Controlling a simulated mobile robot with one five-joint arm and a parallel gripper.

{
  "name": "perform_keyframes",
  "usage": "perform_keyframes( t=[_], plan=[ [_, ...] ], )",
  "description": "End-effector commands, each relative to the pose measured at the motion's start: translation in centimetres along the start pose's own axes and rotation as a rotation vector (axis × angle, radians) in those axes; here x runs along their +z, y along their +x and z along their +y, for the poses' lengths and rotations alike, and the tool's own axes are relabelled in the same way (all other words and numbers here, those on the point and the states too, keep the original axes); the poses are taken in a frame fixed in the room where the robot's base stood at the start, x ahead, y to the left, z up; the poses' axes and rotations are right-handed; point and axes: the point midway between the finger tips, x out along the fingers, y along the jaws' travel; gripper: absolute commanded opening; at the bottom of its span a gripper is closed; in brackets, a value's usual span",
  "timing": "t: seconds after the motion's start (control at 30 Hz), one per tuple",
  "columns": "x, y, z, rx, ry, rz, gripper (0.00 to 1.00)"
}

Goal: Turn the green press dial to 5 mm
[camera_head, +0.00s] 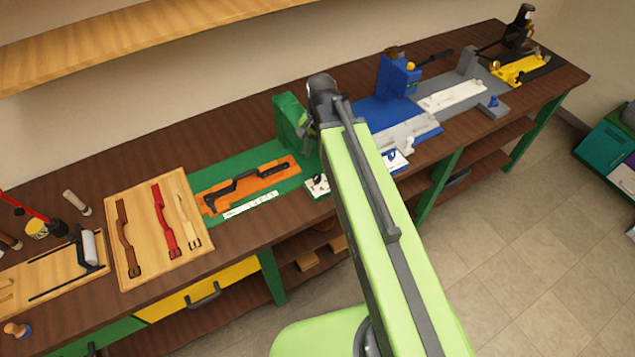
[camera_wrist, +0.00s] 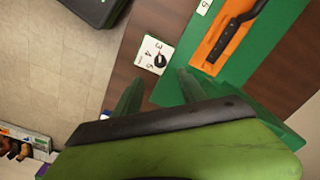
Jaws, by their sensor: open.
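The green press (camera_head: 287,118) stands at the back of its green base (camera_head: 240,163) on the bench. Its dial is a black knob (camera_wrist: 160,61) on a white plate (camera_wrist: 150,51) with the digits 3, 4 and 5 readable in the wrist view. The plate also shows in the head view (camera_head: 316,189), beside my arm. I cannot tell which digit the knob points at. My gripper (camera_wrist: 158,80) is open, its two dark green fingers spread just below the dial plate in the wrist view. No contact with the knob is visible. In the head view my arm hides the gripper.
An orange plate (camera_head: 236,186) with a black part and a white scale strip (camera_head: 250,206) lie left of the dial. A wooden tray with straps (camera_head: 145,215) is farther left. A blue press (camera_head: 397,76) stands to the right. The dial is near the bench's front edge.

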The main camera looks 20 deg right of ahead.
Motion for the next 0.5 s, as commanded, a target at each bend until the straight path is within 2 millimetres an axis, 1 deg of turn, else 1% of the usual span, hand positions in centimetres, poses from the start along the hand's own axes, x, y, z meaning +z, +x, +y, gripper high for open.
perform_keyframes(
  t=[0.03,0.1,0.3,0.4,0.5],
  plan=[
    [0.0,2.3,0.0,0.0,0.0,0.0,0.49],
    [0.0,3.7,0.0,0.0,0.0,0.0,0.49],
    [0.0,7.9,0.0,0.0,0.0,0.0,0.49],
    [0.0,9.6,0.0,0.0,0.0,0.0,0.49],
    [0.0,10.6,0.0,0.0,0.0,0.0,0.49]
  ],
)
